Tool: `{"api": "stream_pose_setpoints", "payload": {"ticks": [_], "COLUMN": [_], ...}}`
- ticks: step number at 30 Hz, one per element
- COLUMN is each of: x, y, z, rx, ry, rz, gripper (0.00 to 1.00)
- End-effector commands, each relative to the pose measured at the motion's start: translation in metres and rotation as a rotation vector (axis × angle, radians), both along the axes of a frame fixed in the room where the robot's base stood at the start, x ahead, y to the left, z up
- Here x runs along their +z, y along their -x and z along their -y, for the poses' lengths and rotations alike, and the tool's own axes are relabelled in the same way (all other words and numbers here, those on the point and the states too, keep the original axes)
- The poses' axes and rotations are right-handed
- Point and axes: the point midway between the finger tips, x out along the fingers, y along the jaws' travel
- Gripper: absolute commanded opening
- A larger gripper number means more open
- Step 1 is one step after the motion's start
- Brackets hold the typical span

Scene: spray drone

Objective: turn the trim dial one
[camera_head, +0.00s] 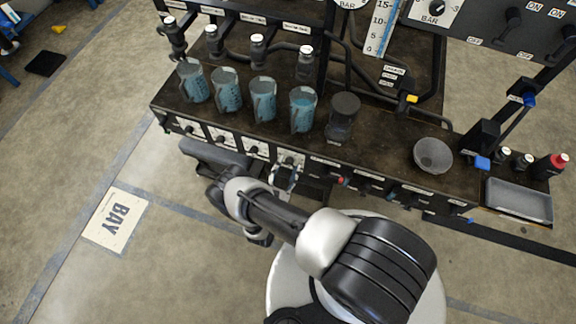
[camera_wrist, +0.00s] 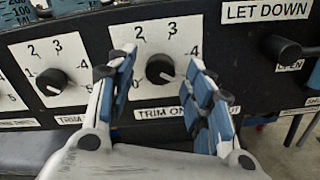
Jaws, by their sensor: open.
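The trim dial one (camera_wrist: 160,68) is a round black knob on a white scale plate with numbers, above a partly hidden label beginning "TRIM ON". A pale pointer mark shows on its lower right side. My gripper (camera_wrist: 158,88) is open in the wrist view, with one blue-padded finger on each side of the knob; I cannot tell whether either touches it. In the head view my gripper (camera_head: 284,179) is in front of the bench's front panel, at the rightmost white dial plate (camera_head: 290,158).
A similar dial (camera_wrist: 52,82) is to the left. A black "LET DOWN" knob (camera_wrist: 282,48) sticks out to the right. Several beakers of blue liquid (camera_head: 264,100) stand on the bench top above the panel. A grey bowl (camera_head: 433,155) and a tray (camera_head: 519,201) are farther right.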

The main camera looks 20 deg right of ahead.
Motion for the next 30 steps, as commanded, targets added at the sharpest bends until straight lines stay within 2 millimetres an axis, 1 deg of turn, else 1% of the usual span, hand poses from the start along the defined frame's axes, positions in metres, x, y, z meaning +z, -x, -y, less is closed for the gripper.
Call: {"api": "stream_pose_setpoints", "payload": {"ticks": [1,6,15,30], "x": [-0.0008,-0.0004,0.0001,0.0], "y": [-0.0044,-0.0122,-0.0134,-0.0132], "z": [0.0044,0.01,0.0102,0.01], "rx": [-0.004,-0.001,0.0,0.0], "ry": [0.0,0.001,0.001,0.001], "rz": [0.001,-0.001,-0.001,-0.001], "gripper": [0.47,0.47,0.47,0.13]}}
